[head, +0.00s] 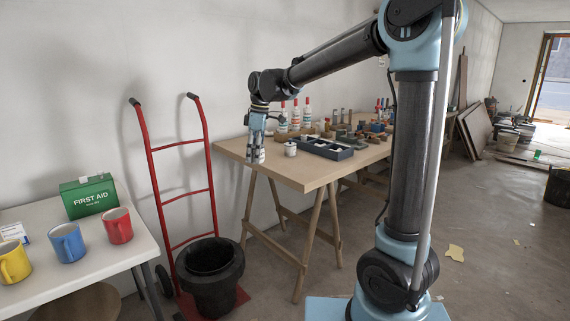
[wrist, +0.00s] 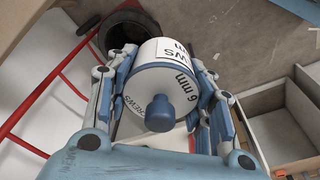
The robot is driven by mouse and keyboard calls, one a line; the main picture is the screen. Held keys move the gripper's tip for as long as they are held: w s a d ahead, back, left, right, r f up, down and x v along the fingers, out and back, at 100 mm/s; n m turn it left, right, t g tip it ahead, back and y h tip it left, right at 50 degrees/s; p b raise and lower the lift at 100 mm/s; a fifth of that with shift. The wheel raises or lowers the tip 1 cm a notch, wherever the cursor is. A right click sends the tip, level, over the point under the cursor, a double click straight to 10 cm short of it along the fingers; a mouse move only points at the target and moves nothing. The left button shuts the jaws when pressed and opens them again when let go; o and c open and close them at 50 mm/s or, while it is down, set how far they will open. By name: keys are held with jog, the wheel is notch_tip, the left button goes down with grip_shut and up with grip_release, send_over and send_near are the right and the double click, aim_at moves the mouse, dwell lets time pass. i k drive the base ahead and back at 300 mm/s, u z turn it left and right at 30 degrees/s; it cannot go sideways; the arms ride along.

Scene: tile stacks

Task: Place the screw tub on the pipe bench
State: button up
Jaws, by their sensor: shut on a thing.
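The screw tub (wrist: 165,75) is a white round tub with "SCREWS" and "6 mm" lettering and a blue knob, large in the middle of the wrist view. My gripper (wrist: 160,100) is shut on it, with one finger on each side. In the head view my gripper (head: 256,154) points down at the left end of a wooden trestle table (head: 309,178); the tub is hard to make out there. No label shows which surface is the pipe bench; the wooden table carries bottles and small parts.
A dark compartment tray (head: 325,149) and a small white jar (head: 290,148) stand near my gripper, with several bottles (head: 295,115) behind. A red hand truck (head: 182,190) with a black bucket (head: 210,275) stands left. A white table (head: 100,262) holds mugs and a first aid box (head: 89,195).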

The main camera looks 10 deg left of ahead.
aim_at(273, 159)
jog(key=i, duration=0.95)
jog(key=z, duration=0.05)
